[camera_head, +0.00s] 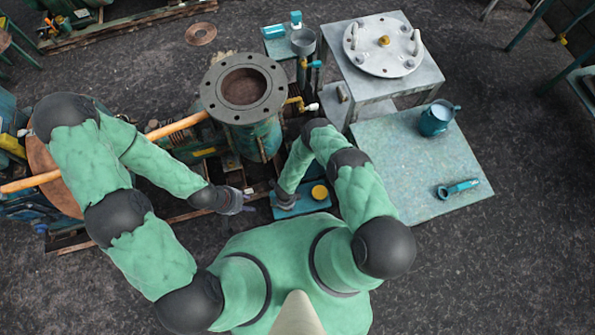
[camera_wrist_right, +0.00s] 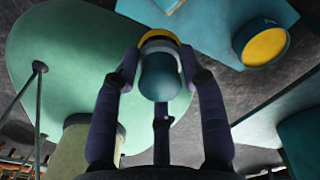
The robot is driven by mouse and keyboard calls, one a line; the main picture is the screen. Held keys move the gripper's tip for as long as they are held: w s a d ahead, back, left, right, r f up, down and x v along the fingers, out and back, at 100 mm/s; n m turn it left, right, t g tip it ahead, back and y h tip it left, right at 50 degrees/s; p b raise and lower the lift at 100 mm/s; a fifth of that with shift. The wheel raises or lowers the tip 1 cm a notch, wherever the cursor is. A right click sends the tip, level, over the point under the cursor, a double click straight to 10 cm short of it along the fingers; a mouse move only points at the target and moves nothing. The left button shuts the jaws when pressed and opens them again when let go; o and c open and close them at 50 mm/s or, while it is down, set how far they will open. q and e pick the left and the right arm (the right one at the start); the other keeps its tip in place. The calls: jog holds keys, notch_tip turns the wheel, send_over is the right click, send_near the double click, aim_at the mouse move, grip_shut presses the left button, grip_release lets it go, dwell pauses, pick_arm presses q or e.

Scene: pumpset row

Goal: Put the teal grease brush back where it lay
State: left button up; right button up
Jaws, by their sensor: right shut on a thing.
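My right gripper (camera_head: 285,202) is low, over the left part of a small blue tray (camera_head: 330,204). In the right wrist view its fingers (camera_wrist_right: 160,65) are shut around a rounded teal piece with a yellow band, which looks like the teal grease brush (camera_wrist_right: 160,78). The rest of the brush is hidden by the fingers and the viewing angle. A tin with a yellow top (camera_head: 319,192) is on the tray, and it also shows in the right wrist view (camera_wrist_right: 263,46). My left gripper (camera_head: 240,203) is left of the tray, apart from it; its finger opening is unclear.
A flanged pump casing (camera_head: 245,88) stands ahead, with an orange pipe (camera_head: 178,126) to its left. At right, a pale table (camera_head: 400,165) bears a teal jug (camera_head: 437,118) and a teal tool (camera_head: 458,188). A grey stand (camera_head: 345,50) holds a round cover (camera_head: 385,58).

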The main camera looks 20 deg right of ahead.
jog(key=w+d+f+b, duration=0.1)
jog(key=d+f, duration=0.1)
jog(key=w+d+f+b, duration=0.1)
jog(key=w+d+f, duration=0.1)
jog(key=w+d+f+b, duration=0.1)
jog(key=f+b, duration=0.1)
jog(key=shift+w+d+f, duration=0.2)
jog(key=shift+d+f, duration=0.1)
jog(key=shift+d, duration=0.1)
jog(key=shift+w+d+f+b, duration=0.15)
jog(key=shift+d+f+b, duration=0.05)
jog(key=shift+f+b, duration=0.15)
notch_tip(320, 180, down, 3)
jog(key=shift+w+d+f+b, duration=0.1)
jog(key=shift+b, duration=0.75)
jog(key=o, duration=1.2)
